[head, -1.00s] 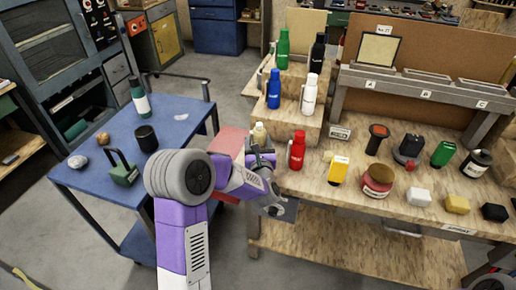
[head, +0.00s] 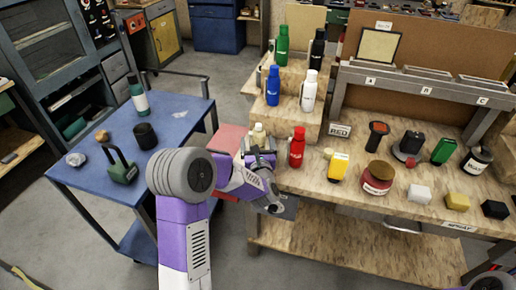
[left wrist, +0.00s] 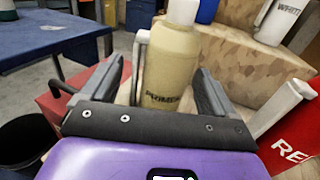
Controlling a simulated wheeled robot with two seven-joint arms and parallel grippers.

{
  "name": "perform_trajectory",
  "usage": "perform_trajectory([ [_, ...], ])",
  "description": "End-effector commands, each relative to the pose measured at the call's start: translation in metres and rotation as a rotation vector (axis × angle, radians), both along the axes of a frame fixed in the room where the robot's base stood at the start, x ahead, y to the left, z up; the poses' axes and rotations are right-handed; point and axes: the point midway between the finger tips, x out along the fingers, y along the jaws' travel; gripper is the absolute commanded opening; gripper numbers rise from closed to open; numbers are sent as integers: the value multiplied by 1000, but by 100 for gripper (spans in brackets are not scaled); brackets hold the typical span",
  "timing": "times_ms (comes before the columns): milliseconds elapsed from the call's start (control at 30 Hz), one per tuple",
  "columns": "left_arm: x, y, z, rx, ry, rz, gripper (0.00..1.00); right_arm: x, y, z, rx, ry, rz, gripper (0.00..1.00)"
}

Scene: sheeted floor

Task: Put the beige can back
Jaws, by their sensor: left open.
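The beige can (head: 259,139) is a bottle with a pale cap, standing upright at the left end of the wooden bench, left of the red bottle (head: 297,149). In the left wrist view the beige can (left wrist: 171,62) fills the middle, with partly covered dark lettering. My left gripper (head: 261,157) is at the can. In the left wrist view its two dark fingers (left wrist: 157,92) stand open on either side of the can, with gaps visible. The can's base is hidden behind the gripper.
Blue, white, green and black bottles stand on the wooden steps (head: 290,113) behind. The red bottle with a handle (left wrist: 300,140) is close on the right. A blue table (head: 185,122) is left. Several items cover the bench to the right.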

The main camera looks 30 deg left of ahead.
Motion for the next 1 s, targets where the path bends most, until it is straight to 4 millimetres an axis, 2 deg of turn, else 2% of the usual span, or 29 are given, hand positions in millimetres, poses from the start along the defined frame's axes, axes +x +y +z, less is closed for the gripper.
perform_trajectory([
  [67,0,0,3,1,1,0,89,0,0,5,0,0,0,43],
  [167,-10,-9,2,-1,2,-3,89,0,0,5,0,0,0,43],
  [600,-82,-60,1,1,1,-4,89,0,0,6,0,0,0,43],
  [800,-97,-69,1,0,0,-1,89,0,0,6,0,0,0,43],
  [1000,-98,-69,2,1,-1,0,89,0,0,6,0,0,0,43],
])
